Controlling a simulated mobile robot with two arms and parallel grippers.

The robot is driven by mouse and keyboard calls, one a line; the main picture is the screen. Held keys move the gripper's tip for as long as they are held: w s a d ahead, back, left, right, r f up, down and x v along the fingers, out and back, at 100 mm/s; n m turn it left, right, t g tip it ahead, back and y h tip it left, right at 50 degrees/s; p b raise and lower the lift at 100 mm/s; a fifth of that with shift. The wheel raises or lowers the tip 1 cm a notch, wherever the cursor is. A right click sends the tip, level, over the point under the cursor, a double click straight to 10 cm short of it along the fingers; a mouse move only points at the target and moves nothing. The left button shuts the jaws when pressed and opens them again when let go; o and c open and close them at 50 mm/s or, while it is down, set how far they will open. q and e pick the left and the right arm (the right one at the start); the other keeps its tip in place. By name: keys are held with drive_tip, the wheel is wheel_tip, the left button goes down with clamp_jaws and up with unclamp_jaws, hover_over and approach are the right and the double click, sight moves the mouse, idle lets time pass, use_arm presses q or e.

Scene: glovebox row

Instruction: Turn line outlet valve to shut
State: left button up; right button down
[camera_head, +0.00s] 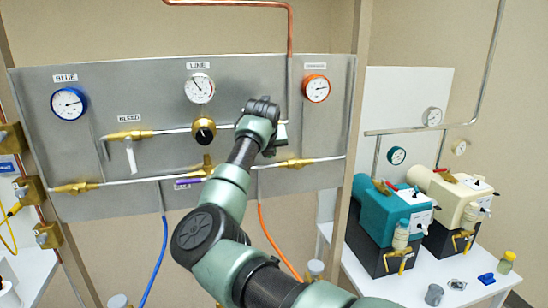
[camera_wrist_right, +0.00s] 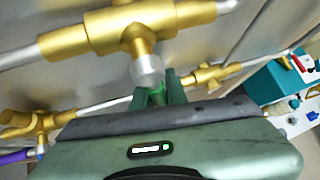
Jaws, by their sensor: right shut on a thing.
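In the right wrist view, a brass valve (camera_wrist_right: 135,28) sits on a grey pipe with a pale stem (camera_wrist_right: 148,72) pointing down from it. My right gripper (camera_wrist_right: 158,92) is shut at the lower end of this stem; the fingers hide most of the handle. In the head view, my right gripper (camera_head: 262,112) is against the panel (camera_head: 95,205), right of the LINE gauge (camera_head: 199,88) on the upper pipe. It covers the valve there, so the handle's angle cannot be told. My left gripper is not in view.
A bleed valve (camera_head: 130,150) with a white handle hangs at left. A purple-handled valve (camera_head: 190,180) and a brass fitting (camera_head: 295,163) sit on the lower pipe. An orange-rimmed gauge (camera_head: 316,88) is close to the right.

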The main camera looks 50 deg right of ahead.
drive_tip(key=shift+w+a+f+m+t+y+b, duration=0.2)
drive_tip(key=shift+a+y+b, duration=0.1)
drive_tip(key=shift+y+b, duration=0.1)
drive_tip(key=shift+w+a+f+m+t+y+b, duration=0.1)
drive_tip(key=shift+a+m+y+b, duration=0.15)
drive_tip(key=shift+y+b, duration=0.1)
drive_tip(key=shift+a, duration=0.1)
drive_tip(key=c, duration=1.4)
unclamp_jaws()
drive_tip(key=shift+w, duration=0.1)
drive_tip(key=shift+c, duration=0.2)
drive_tip(key=shift+r, duration=0.1)
drive_tip(key=b+v, duration=0.2)
drive_tip(key=v, duration=0.5)
drive_tip(key=shift+s+r+b, duration=0.2)
drive_tip(key=shift+s+b, duration=0.05)
drive_tip(key=shift+b, duration=0.05)
drive_tip(key=shift+a, duration=0.1)
